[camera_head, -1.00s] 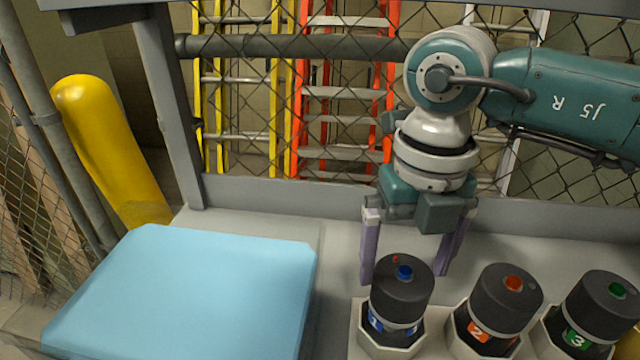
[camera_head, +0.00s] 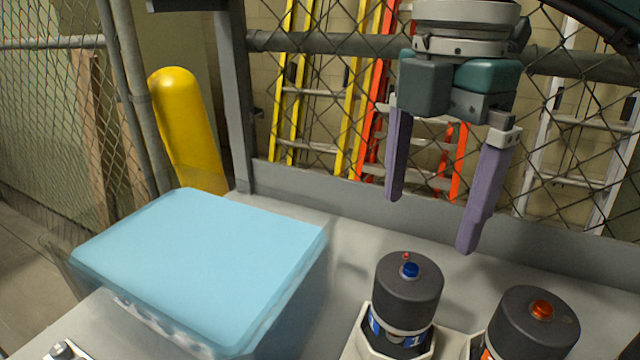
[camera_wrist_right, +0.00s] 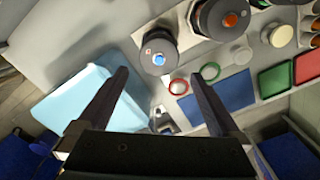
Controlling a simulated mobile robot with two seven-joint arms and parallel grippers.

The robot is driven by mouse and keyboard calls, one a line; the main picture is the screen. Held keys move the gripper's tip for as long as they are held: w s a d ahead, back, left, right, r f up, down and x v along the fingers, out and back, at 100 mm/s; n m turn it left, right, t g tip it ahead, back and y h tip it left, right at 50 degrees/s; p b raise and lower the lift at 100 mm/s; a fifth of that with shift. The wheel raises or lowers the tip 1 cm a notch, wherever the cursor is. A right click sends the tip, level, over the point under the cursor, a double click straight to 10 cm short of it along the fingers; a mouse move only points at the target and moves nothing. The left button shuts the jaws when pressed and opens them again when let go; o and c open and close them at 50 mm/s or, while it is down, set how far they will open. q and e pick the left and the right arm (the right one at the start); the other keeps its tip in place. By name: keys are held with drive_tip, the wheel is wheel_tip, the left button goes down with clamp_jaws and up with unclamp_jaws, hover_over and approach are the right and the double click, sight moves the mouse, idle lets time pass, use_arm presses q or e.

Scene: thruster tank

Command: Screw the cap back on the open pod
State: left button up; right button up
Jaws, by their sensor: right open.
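A dark pod with a blue button and label 1 (camera_head: 408,290) stands in a pale holder, and a dark cap covers its top. A small red dot shows beside the button. It also shows in the right wrist view (camera_wrist_right: 152,42). A second dark pod with an orange button (camera_head: 532,325) stands to its right, also topped. My right gripper (camera_head: 430,224) is open and empty, fingers pointing down, above and apart from the first pod. In the right wrist view its fingers (camera_wrist_right: 158,76) are spread wide. I cannot tell which pod is open. My left gripper is not in view.
A light-blue block (camera_head: 200,260) sits left of the pods. A grey rail and mesh fence stand behind. In the right wrist view a red-rimmed disc (camera_wrist_right: 178,86), a green-rimmed disc (camera_wrist_right: 210,71), a blue mat (camera_wrist_right: 228,92) and a green tray (camera_wrist_right: 275,80) lie near the pods.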

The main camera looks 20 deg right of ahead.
sight(412, 267)
drive_tip(key=shift+f+m, duration=0.1)
drive_tip(key=shift+m, duration=0.2)
drive_tip(key=shift+f, duration=0.2)
wheel_tip(412, 267, down, 9)
drive_tip(key=shift+a+f, duration=0.1)
drive_tip(key=shift+f, duration=0.05)
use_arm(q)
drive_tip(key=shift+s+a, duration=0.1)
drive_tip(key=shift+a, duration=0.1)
use_arm(e)
drive_tip(key=c, duration=1)
drive_tip(key=o, duration=0.7)
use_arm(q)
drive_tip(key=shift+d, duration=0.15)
use_arm(e)
drive_tip(key=c, duration=0.6)
